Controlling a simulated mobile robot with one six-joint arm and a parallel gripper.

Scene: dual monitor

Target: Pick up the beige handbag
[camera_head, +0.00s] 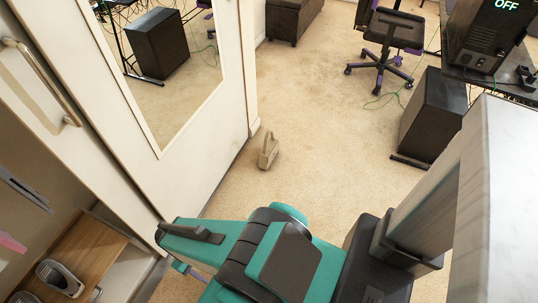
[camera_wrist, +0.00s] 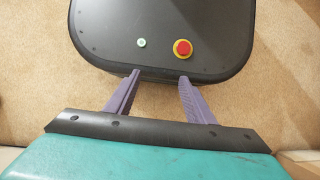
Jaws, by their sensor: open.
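The beige handbag (camera_head: 268,150) stands upright on the carpet in the head view, close to the base of the white mirrored door. My gripper is far from it, nearer to me at the lower left of the head view, where its fingers are mostly hidden by my arm. In the wrist view my gripper (camera_wrist: 158,78) has its two purple fingers apart with nothing between them. It points at my own base. The handbag does not show in the wrist view.
The white wardrobe with a mirror door (camera_head: 160,60) runs along the left. An open wardrobe section has a wooden shelf (camera_head: 85,255). A wheeled office chair (camera_head: 388,45) and a dark cabinet (camera_head: 432,115) stand at the right. The carpet (camera_head: 315,110) around the bag is clear.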

